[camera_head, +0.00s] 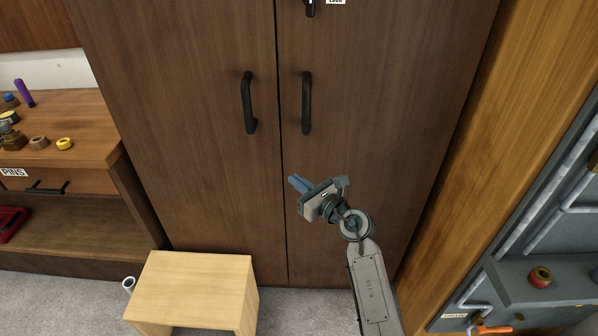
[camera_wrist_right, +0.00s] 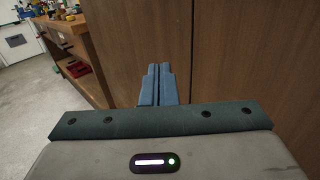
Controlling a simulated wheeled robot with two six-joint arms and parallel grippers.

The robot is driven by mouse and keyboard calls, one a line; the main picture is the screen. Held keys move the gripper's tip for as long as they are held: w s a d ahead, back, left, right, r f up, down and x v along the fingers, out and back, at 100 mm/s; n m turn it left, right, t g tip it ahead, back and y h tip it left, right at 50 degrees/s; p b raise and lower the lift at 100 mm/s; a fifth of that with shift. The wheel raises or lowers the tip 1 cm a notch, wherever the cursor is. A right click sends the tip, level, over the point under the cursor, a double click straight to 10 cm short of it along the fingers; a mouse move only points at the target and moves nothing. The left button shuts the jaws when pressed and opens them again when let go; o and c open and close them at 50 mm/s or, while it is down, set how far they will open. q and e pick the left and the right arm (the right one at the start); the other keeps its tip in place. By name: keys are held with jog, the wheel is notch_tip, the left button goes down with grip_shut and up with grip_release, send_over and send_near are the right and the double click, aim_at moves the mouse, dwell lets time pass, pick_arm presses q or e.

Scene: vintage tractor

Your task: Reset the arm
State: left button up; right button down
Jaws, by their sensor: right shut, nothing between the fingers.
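My right arm comes in from the bottom right of the head view. Its gripper (camera_head: 294,181) is raised in front of the brown two-door cabinet (camera_head: 190,110). In the right wrist view the two blue fingers (camera_wrist_right: 157,72) are together, with nothing between them. They point along the cabinet front (camera_wrist_right: 220,50), and I cannot tell if they touch it. My left gripper is in neither view.
Two black handles (camera_head: 249,102) (camera_head: 306,103) are on the closed cabinet doors. A light wooden stool (camera_head: 195,285) stands on the floor before the cabinet. A workbench (camera_head: 95,105) with several small items is at left.

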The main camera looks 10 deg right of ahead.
jog(key=s+d+f+m+g+h, duration=0.1)
jog(key=s+d+f+m+h, duration=0.3)
jog(key=f+m, duration=0.7)
jog(key=s+d+f+m+h, duration=0.2)
jog(key=s+d+f+m, duration=0.35)
jog(key=f, duration=0.95)
jog(key=s+d+f+m+g+h, duration=0.1)
jog(key=s+d+f+m+h, duration=0.1)
jog(key=s+f+m, duration=0.75)
jog(key=s+d+f+m+g+h, duration=0.1)
jog(key=s+d+f+m+g, duration=0.3)
jog(key=s+f, duration=0.5)
jog(key=s+d+f+m+g+h, duration=0.25)
jog(key=s+f+m, duration=0.4)
jog(key=f, duration=0.45)
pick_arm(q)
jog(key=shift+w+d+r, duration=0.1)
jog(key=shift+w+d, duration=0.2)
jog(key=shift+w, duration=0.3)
pick_arm(e)
jog(key=s+f+m+g, duration=0.2)
jog(key=s+f, duration=0.1)
jog(key=s, duration=0.7)
jog(key=s+d+f+m+g+y, duration=0.1)
jog(key=s+f+m+g, duration=0.2)
jog(key=s, duration=0.7)
jog(key=shift+s+d+f, duration=0.15)
jog(key=shift+d+f, duration=0.1)
jog(key=shift+f, duration=0.25)
